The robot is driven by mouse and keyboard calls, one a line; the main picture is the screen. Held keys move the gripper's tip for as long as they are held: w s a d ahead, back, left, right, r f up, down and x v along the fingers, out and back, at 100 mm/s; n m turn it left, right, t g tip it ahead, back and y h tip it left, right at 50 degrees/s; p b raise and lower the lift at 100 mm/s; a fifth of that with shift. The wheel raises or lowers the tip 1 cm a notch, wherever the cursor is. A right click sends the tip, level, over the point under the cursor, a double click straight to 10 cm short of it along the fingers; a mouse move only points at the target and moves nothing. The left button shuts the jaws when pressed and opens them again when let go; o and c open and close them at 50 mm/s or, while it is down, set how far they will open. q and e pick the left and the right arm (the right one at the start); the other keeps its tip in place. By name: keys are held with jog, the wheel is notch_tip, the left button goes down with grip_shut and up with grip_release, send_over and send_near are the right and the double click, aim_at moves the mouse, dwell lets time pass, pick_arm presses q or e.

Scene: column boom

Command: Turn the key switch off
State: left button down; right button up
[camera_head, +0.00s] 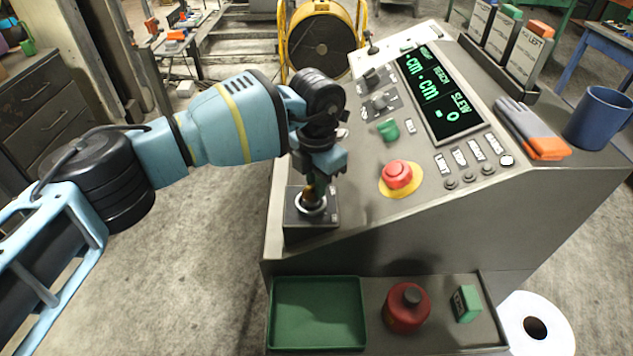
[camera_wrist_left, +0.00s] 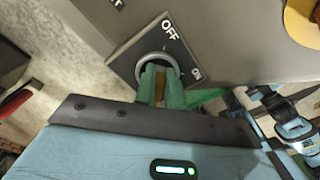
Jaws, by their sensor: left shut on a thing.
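The key switch (camera_head: 312,211) is a round metal collar on a dark square plate at the console's lower left corner. In the left wrist view, its collar (camera_wrist_left: 150,60) shows with the plate's OFF label on one side and ON on another. A brass-coloured key (camera_wrist_left: 160,87) stands in the collar. My left gripper (camera_head: 314,190) is over the switch, its green fingers shut on the key from both sides. The fingers hide most of the key, so I cannot tell which label it points to. My right gripper is not seen.
The grey console (camera_head: 345,200) carries a red emergency button (camera_head: 397,174), a green knob (camera_head: 388,130), and a lit display (camera_head: 437,95). Gloves (camera_head: 533,130) and a blue mug (camera_head: 597,117) lie at right. A green tray (camera_head: 318,345) and red can (camera_head: 406,318) sit on the front shelf.

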pick_arm(q)
jog(key=c, duration=1.5)
grip_release()
jog(key=shift+r, duration=3.9)
